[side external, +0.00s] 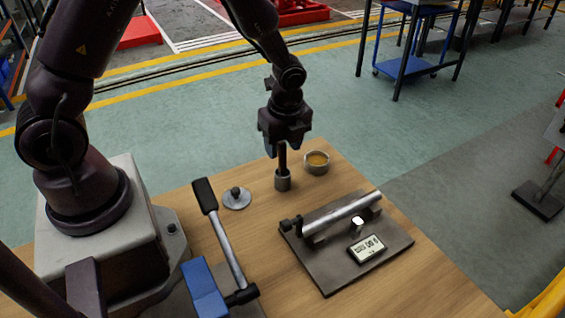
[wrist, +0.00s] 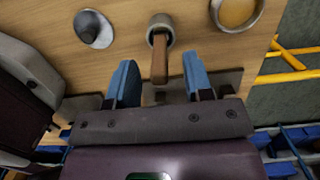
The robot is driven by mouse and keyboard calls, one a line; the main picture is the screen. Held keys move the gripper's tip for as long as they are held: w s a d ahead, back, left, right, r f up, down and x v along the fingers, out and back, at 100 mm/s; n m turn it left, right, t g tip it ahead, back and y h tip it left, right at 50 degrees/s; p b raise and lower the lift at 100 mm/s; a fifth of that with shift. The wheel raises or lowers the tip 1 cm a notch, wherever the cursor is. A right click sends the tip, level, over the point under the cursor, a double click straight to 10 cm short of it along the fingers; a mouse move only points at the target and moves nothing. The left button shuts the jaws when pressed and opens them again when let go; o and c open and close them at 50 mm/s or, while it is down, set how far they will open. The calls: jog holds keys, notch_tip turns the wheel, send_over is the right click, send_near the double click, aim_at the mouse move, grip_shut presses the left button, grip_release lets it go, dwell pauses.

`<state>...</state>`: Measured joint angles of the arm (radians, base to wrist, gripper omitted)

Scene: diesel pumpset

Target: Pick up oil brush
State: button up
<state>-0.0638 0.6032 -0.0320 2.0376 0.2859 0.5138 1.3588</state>
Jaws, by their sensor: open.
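The oil brush (side external: 282,158) stands upright in a small grey metal cup (side external: 283,182) on the wooden table, its handle pointing up. In the wrist view the brown handle (wrist: 159,62) rises from the cup (wrist: 160,24), and its bristles are hidden. My gripper (side external: 284,146) points down right over the brush. Its two blue fingers are apart in the wrist view (wrist: 160,68), one on each side of the handle's upper end, with visible gaps.
A round dish of amber oil (side external: 317,161) stands close right of the cup. A metal disc with a knob (side external: 237,197) lies to the left. A dark plate (side external: 397,241) with a metal cylinder (side external: 341,214) and gauge (side external: 366,247) lies in front. A black-handled lever (side external: 222,234) rises at left.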

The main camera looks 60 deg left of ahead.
aim_at(282, 172)
notch_tip(282, 172, down, 3)
jog(key=shift+a+f, duration=0.1)
jog(key=shift+a, duration=0.05)
grip_shut()
jog(key=shift+r, duration=0.2)
notch_tip(282, 172, up, 10)
jog(key=shift+f, duration=0.1)
dwell(0.4)
